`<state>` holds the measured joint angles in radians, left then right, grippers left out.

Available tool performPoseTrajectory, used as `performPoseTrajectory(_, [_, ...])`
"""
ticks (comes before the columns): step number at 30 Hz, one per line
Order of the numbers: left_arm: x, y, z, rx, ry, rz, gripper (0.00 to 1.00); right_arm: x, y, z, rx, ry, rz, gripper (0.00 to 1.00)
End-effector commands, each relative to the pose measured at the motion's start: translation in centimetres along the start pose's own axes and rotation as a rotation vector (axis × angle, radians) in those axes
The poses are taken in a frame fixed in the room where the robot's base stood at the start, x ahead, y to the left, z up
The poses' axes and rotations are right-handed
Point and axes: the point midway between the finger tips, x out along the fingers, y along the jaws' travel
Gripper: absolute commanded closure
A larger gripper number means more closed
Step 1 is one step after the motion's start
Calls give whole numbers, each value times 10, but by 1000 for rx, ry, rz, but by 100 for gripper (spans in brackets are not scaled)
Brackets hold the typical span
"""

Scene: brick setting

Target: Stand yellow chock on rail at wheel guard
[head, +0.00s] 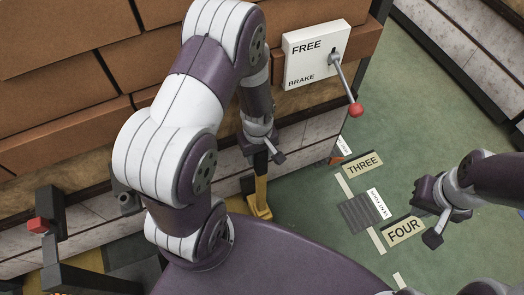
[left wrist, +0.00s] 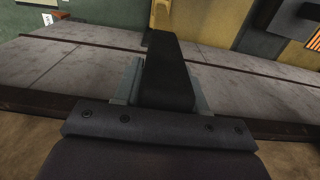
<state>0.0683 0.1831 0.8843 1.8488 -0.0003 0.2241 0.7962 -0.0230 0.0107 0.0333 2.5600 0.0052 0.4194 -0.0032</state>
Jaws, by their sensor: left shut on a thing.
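The yellow chock (head: 261,193) has a dark upright handle and a yellow lower part, with a foot over the green floor beside the pale stone edge. My left gripper (head: 261,152) is shut on its dark handle. The left wrist view shows the handle (left wrist: 168,72) between the jaws and some yellow of the chock (left wrist: 160,14) beyond it. I cannot tell whether the foot touches anything below. My right gripper (head: 425,215) is empty, with its fingers apart, over the floor at the right. I cannot clearly make out the rail or wheel guard.
A white FREE/BRAKE panel (head: 318,55) carries a lever with a red knob (head: 356,109). Floor plates THREE (head: 362,165) and FOUR (head: 404,231) lie near a dark ribbed pad (head: 357,214). A brick wall (head: 60,100) stands behind my left arm. A red-tipped dark post (head: 40,225) stands at left.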

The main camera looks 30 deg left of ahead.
Motion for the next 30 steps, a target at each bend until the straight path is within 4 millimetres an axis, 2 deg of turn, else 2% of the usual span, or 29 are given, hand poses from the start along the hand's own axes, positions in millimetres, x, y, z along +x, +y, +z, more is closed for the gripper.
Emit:
performPoseTrajectory(1, [8,1,0,0,1,1,100,6,0,1,0,0,0,100])
performPoseTrajectory(15, [12,1,-1,0,2,2,100,6,0,1,0,0,0,100])
performPoseTrajectory(16, [12,0,0,0,0,0,50,6,0,1,0,0,0,100])
performPoseTrajectory(18, [12,0,0,0,0,0,34,6,0,1,0,0,0,100])
performPoseTrajectory(26, [11,0,0,0,0,-1,34,5,0,1,0,0,0,100])
performPoseTrajectory(28, [4,0,0,0,0,0,34,2,0,0,0,0,0,100])
performPoseTrajectory(30, [-10,0,0,0,1,1,34,-6,0,-1,0,0,0,100])
